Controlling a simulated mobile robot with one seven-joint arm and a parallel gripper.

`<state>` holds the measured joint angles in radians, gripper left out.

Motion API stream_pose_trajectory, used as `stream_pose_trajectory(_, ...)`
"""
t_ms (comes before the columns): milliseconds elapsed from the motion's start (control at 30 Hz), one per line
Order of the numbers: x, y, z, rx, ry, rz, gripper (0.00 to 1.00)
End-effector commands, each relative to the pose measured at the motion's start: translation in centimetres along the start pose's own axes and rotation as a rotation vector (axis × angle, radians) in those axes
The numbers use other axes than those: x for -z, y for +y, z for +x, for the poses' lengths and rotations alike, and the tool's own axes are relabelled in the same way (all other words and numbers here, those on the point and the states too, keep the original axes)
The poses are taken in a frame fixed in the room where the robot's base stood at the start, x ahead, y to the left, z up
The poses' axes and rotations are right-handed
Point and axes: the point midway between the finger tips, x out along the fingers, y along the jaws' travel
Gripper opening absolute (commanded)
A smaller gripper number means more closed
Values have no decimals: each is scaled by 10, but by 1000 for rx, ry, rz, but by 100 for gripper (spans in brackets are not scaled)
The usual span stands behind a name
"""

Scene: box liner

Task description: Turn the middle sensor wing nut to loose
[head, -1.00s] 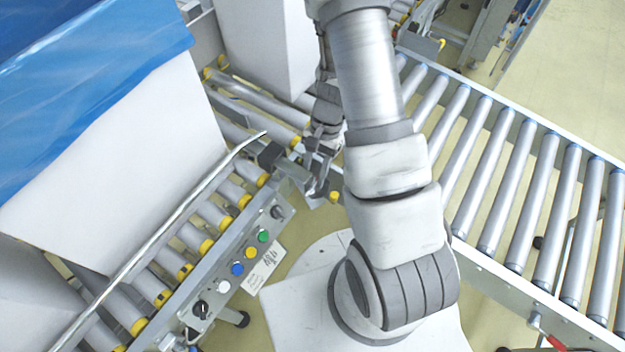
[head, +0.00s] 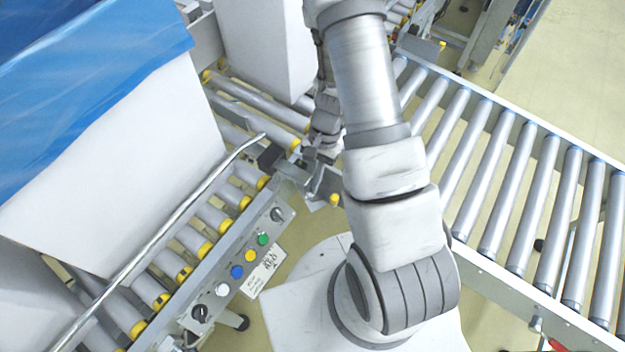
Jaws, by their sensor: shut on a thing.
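My gripper (head: 315,168) is in the upper middle of the head view, small and partly behind my own arm. It is down at a grey metal bracket (head: 291,168) at the end of the roller conveyor's side rail. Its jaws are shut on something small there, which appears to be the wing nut. The nut itself is hidden by the fingers, so its angle cannot be seen. Which of the sensor nuts it is cannot be told from this view.
A control panel with knobs and coloured buttons (head: 237,271) runs along the left conveyor. A bent metal rail (head: 185,205) passes above the rollers. A white box with blue liner (head: 120,165) stands at left, another white box (head: 268,45) behind. A roller conveyor (head: 500,190) fills the right.

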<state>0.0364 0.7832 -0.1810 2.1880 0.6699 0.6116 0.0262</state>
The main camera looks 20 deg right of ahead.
Motion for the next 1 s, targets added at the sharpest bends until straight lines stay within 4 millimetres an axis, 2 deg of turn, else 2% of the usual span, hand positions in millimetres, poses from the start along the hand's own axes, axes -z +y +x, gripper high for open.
stream_pose_trajectory(167, 0, -1, -1, -25, 1, -64, 0)
stream_pose_trajectory(533, -1, -5, 0, -170, 1, -413, 0)
stream_pose_trajectory(933, 0, -5, 0, -189, 1, -458, 0)
stream_pose_trajectory(967, -1, -5, 0, -188, 1, -457, 12)
stream_pose_trajectory(1000, -1, -5, 0, -188, 1, -457, 19)
